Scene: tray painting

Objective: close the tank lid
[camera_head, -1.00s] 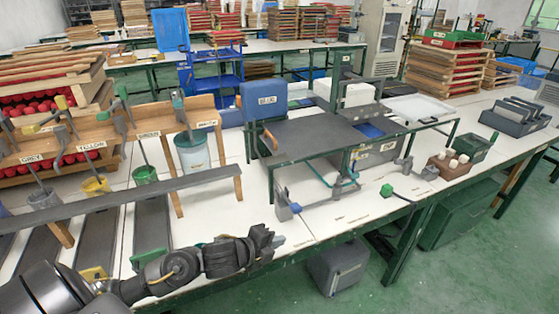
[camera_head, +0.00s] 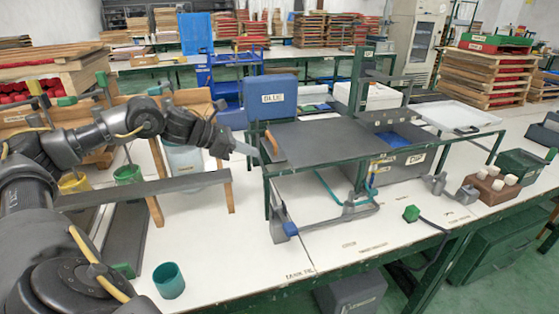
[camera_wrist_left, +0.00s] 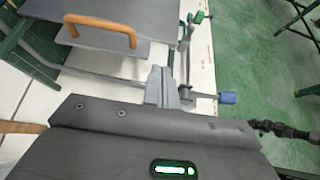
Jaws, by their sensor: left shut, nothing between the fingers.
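The tank lid (camera_head: 322,140) is a flat dark grey panel lying on a green frame, to the left of the tank opening. Its brown wooden handle (camera_head: 272,143) is at its left end. The grey tank (camera_head: 405,170), labelled DIP, is uncovered at the top and shows blue inside. My left gripper (camera_head: 247,149) is shut and empty, just left of the handle and apart from it. In the left wrist view the shut fingers (camera_wrist_left: 162,85) lie below the handle (camera_wrist_left: 100,27) and the lid's edge (camera_wrist_left: 85,45).
A blue box (camera_head: 270,102) labelled BLUE stands behind the lid. A long grey bar (camera_head: 150,188) runs below my left arm. A teal cup (camera_head: 168,280) stands at the front left. A brown block with white pegs (camera_head: 490,188) is at the right.

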